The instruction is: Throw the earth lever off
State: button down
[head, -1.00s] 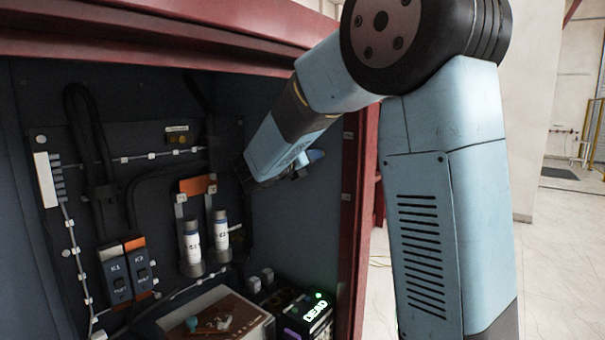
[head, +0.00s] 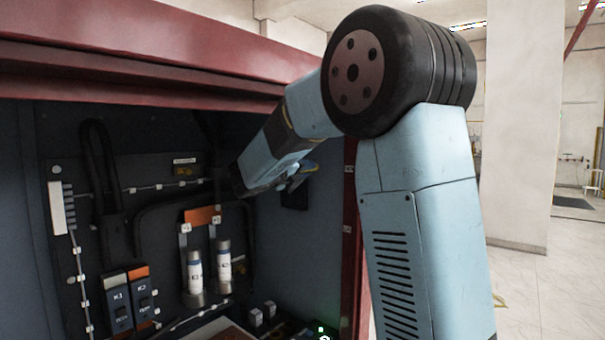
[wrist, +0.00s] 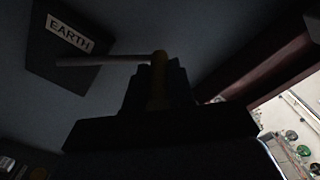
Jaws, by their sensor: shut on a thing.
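The earth lever shows in the wrist view as a thin pale rod (wrist: 100,62) running from a dark plate labelled EARTH (wrist: 70,34) to a dull yellow grip (wrist: 158,85). My gripper (wrist: 158,80) is shut on that yellow grip, with its dark fingers on both sides of it. The rod lies nearly level in this view. A dark plate (head: 295,193) shows on the cabinet's right inner wall beside my wrist.
The cabinet's red top edge (head: 150,55) and right post (head: 350,240) lie close to my arm. On the back panel are two white fuses (head: 224,262), an orange block (head: 202,215), breakers (head: 117,300) and black cables (head: 100,190). Open floor lies to the right.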

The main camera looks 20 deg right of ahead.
jog(key=shift+r, duration=0.1)
jog(key=c, duration=1)
grip_release()
jog(key=shift+o, duration=0.2)
jog(key=shift+a, duration=0.15)
jog(key=v, duration=1.3)
jog(key=shift+s+a, duration=0.2)
jog(key=shift+s, duration=0.05)
jog(key=s+d+f+m+g+y, duration=0.3)
jog(key=s+d+f+m, duration=0.1)
jog(key=s+d+m, duration=0.3)
jog(key=s+d+f+m+g+y, duration=0.25)
jog(key=s+d+f+m, duration=0.2)
jog(key=s+m, duration=0.3)
jog(key=s+a+f+m+t+y, duration=0.1)
jog(key=s+f+m+y, duration=0.3)
jog(key=s+m, duration=0.4)
jog(key=s+a+f+m+t+y, duration=0.1)
jog(key=s+a+f+m+y, duration=0.3)
jog(key=m, duration=0.7)
jog(key=s+y, duration=0.2)
jog(key=s, duration=0.2)
jog(key=shift+a+m, duration=0.2)
jog(key=shift+m, duration=0.15)
